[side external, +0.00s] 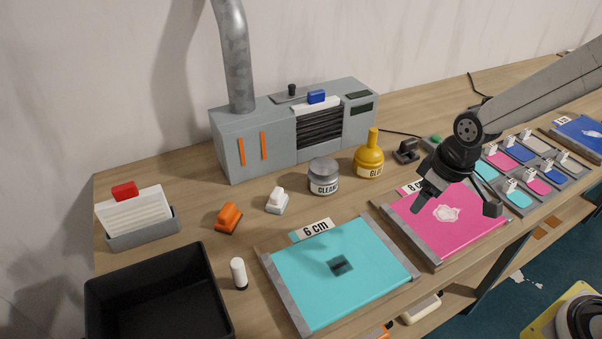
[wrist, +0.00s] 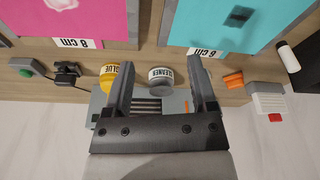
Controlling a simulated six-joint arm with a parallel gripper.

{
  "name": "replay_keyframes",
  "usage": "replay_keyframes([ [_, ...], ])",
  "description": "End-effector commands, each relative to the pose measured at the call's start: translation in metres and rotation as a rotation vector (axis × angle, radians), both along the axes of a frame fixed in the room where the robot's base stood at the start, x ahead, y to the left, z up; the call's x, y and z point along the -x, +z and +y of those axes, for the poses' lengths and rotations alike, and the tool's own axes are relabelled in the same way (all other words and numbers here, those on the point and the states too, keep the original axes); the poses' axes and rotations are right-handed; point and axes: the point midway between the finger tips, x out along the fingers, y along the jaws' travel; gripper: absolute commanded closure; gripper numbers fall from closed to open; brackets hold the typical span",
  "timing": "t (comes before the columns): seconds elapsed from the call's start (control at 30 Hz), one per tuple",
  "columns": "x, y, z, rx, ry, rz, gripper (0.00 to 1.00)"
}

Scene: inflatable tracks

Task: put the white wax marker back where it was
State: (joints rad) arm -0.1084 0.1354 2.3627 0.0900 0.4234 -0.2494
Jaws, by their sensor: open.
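The white wax marker (side external: 239,273) is a short white cylinder with a dark lower end. It stands on the wooden bench between the black bin and the teal sheet. In the wrist view the marker (wrist: 287,56) shows near the right edge. My gripper (side external: 458,203) is open and empty above the pink sheet (side external: 478,228), well to the right of the marker. Its two fingers (wrist: 160,64) also show spread apart in the wrist view, with nothing between them.
The teal sheet (side external: 300,285) bears a dark square patch. A black bin (side external: 215,277), orange block (side external: 228,217), white-handled block (side external: 277,201), cleaner jar (side external: 323,178) and glue bottle (side external: 369,158) stand around. A grey machine (side external: 270,150) is behind.

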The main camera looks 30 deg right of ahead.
Motion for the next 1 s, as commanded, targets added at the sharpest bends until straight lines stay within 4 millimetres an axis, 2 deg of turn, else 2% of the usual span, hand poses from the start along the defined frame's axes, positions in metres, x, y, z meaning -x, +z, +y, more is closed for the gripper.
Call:
replay_keyframes([
  [0.03, 0.013, 0.000, -0.013, 0.001, -0.068, -0.001, 0.27],
  [0.1, 0.028, -0.002, -0.025, 0.001, -0.143, -0.004, 0.27],
  [0.3, 0.052, -0.006, -0.042, -0.001, -0.266, -0.007, 0.27],
  [1.0, 0.055, -0.007, -0.043, -0.002, -0.281, -0.007, 0.27],
])
